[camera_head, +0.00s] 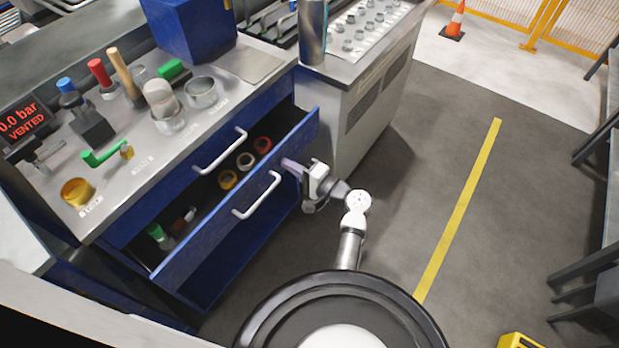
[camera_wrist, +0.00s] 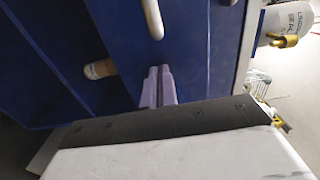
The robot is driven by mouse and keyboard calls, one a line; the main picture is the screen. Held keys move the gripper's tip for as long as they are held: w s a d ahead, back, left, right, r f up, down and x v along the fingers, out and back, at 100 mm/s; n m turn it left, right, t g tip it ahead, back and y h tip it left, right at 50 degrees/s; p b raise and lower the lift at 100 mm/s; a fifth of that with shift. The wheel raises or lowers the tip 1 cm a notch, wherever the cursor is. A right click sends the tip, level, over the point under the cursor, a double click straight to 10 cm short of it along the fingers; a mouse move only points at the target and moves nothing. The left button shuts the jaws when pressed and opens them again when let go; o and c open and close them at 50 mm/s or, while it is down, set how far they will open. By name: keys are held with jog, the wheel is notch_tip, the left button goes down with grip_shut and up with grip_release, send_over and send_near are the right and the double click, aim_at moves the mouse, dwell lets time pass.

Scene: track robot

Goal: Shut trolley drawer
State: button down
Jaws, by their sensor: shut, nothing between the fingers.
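The blue trolley drawer (camera_head: 200,245) stands pulled out below the trolley's worktop, with tape rolls and small items visible inside. A white bar handle (camera_head: 257,196) is on its front panel. My gripper (camera_head: 287,163) is at the right end of the drawer front, near its top edge; whether it touches is unclear. In the wrist view, my gripper's fingers (camera_wrist: 157,84) are together and empty, pointing at blue panels.
A closed upper drawer handle (camera_head: 220,152) sits above the open drawer. The worktop (camera_head: 130,180) carries cups, tools and a pressure display. A grey cabinet (camera_head: 365,110) stands to the right. The floor right of my arm is clear around a yellow line (camera_head: 460,210).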

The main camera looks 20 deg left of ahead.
jog(key=b+x, duration=0.2)
jog(key=x, duration=0.6)
jog(key=shift+f, duration=0.15)
jog(key=shift+w+a+b, duration=0.25)
jog(key=shift+a+b, duration=0.1)
jog(key=shift+a, duration=0.35)
jog(key=shift+a+r, duration=0.1)
jog(key=shift+r, duration=0.15)
jog(key=shift+a+r, duration=0.1)
